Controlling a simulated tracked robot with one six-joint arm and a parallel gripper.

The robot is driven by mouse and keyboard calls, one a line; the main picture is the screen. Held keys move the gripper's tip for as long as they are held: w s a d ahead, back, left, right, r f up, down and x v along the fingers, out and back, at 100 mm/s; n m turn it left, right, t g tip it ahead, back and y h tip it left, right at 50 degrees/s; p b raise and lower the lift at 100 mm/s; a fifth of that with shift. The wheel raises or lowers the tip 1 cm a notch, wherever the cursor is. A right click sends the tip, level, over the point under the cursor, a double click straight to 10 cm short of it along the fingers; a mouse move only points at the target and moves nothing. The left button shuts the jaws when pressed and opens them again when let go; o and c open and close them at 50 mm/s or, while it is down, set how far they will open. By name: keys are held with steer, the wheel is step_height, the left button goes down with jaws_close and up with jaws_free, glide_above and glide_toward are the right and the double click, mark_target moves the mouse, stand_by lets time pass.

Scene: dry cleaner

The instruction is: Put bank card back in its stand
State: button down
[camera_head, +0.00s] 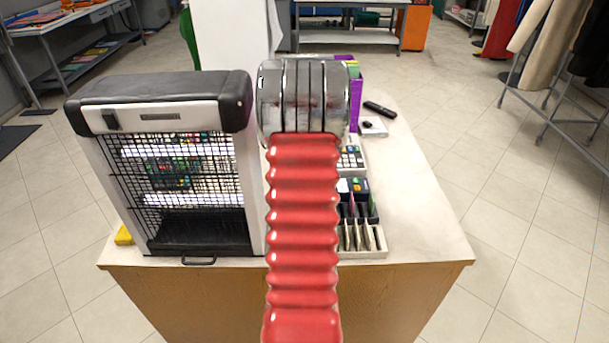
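A pale slotted stand (369,253) sits near the front edge of the counter, right of my red arm. Several thin cards or dividers (362,236) stand upright in it, and its left side is hidden by my arm. I cannot make out which of these, if any, is the bank card. My red ribbed arm with its chrome end section rises up the middle of the view. My gripper's fingers do not show, so I cannot see whether they hold anything.
Behind the stand are a keypad device (351,159), a purple holder (356,100) and a black remote-like object (380,109). The counter's right side (415,190) is clear.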

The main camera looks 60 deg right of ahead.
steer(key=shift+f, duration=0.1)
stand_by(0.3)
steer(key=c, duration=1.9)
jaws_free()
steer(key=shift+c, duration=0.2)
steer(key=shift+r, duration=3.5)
